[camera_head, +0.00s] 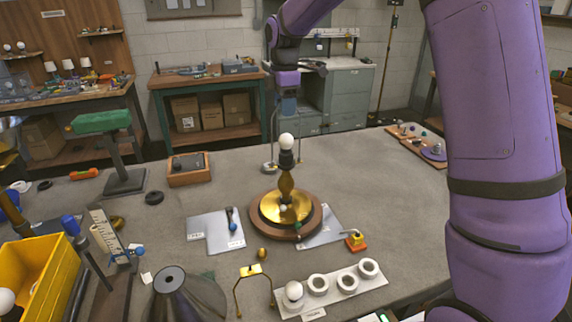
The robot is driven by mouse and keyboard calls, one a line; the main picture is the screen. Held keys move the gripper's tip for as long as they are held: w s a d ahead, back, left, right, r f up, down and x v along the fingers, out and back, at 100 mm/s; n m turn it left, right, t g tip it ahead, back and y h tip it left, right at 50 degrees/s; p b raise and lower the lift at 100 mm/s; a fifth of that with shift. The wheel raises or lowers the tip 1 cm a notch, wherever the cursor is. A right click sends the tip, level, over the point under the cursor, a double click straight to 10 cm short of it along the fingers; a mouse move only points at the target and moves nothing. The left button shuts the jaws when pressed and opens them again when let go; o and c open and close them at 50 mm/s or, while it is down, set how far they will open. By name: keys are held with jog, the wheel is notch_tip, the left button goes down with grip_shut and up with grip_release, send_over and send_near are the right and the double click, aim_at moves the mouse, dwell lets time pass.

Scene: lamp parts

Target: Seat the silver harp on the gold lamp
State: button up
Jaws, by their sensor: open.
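The gold lamp (286,188) stands upright on a round wooden base (317,220) at the middle of the workbench, with a dark socket and a white bulb (286,142) on top. My gripper (287,112) points down just above the bulb. It is open, though its fingers are small and hard to make out. Thin grey uprights (273,130), which look like the silver harp, show on either side of the bulb below my gripper. I cannot tell whether their lower ends are seated at the socket.
A gold wire harp (254,271) stands at the front, beside a white holder (332,287) with round cups. A dark cone (185,297), yellow bin (38,282) and green-topped stand (102,123) are left. My arm covers the right; bare bench lies right of the lamp.

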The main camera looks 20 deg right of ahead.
notch_tip(320, 180, up, 9)
jog(key=shift+r, duration=0.5)
jog(key=shift+s+r, duration=0.1)
jog(key=shift+s, duration=0.05)
jog(key=s+d+r+m+t, duration=0.1)
jog(key=s+d+r+m, duration=0.15)
jog(key=s, duration=0.35)
jog(key=s+d+r+m+t, duration=0.1)
jog(key=s+m, duration=0.2)
jog(key=s, duration=0.4)
jog(key=s+d+r+m+t, duration=0.1)
jog(key=s+r+m, duration=0.15)
jog(key=s, duration=0.35)
jog(key=s+d+f+m+t, duration=0.1)
jog(key=s+f+m, duration=0.3)
jog(key=s, duration=0.6)
jog(key=s+d+f+m+t, duration=0.1)
jog(key=s+f+m, duration=0.3)
jog(key=s, duration=0.5)
jog(key=shift+s+d+m, duration=0.4)
jog(key=shift+m, duration=0.6)
